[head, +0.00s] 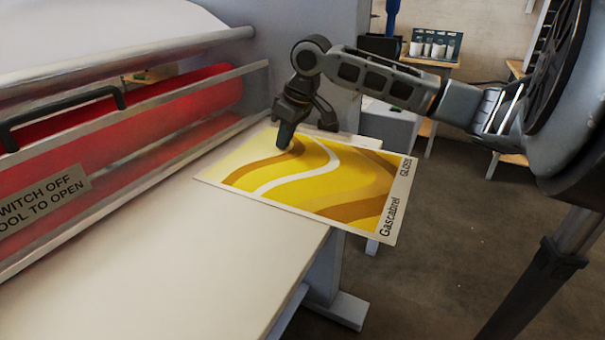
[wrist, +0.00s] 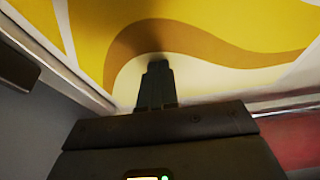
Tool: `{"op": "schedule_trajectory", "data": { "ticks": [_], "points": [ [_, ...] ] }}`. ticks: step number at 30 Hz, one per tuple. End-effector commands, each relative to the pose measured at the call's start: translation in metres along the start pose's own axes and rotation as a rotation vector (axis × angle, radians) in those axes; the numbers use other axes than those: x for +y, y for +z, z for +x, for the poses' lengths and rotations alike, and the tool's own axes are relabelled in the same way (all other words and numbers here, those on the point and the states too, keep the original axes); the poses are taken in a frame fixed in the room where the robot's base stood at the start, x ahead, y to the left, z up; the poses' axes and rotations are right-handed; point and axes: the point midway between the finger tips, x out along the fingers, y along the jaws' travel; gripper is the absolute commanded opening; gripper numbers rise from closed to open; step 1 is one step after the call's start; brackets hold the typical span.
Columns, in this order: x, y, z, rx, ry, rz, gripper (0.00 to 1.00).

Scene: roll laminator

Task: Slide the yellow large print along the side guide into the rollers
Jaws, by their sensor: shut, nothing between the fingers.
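The yellow large print (head: 325,184), with wavy orange and white bands, lies flat on the right end of the pale feed table (head: 190,245). Its right part, with the printed lettering, overhangs the table edge. The print fills the top of the wrist view (wrist: 215,25). My gripper (head: 287,146) is shut and empty, fingers pointing down at the print near its far left part; they look to be on or just above its surface. The shut fingers also show in the wrist view (wrist: 157,85). A pale strip, perhaps the side guide (head: 352,139), runs along the print's far edge.
The red rollers (head: 190,92) sit behind a guard with a black handle (head: 62,105) and a warning label (head: 45,199). The near part of the table is bare. Open floor (head: 450,250) lies to the right; benches stand at the back.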

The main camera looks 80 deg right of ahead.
Motion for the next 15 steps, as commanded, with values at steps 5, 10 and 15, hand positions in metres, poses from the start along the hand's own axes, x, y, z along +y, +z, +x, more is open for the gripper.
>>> {"op": "schedule_trajectory", "data": {
  "ticks": [5,10,15],
  "points": [
    [0.0069,0.0014,-0.0002,-0.002,0.0,0.001,0.0],
    [0.0064,0.0009,-0.0005,0.0,0.0,0.0,0.0],
    [0.0084,0.0011,-0.0008,0.001,0.0,0.0,0.0]
  ]
}}
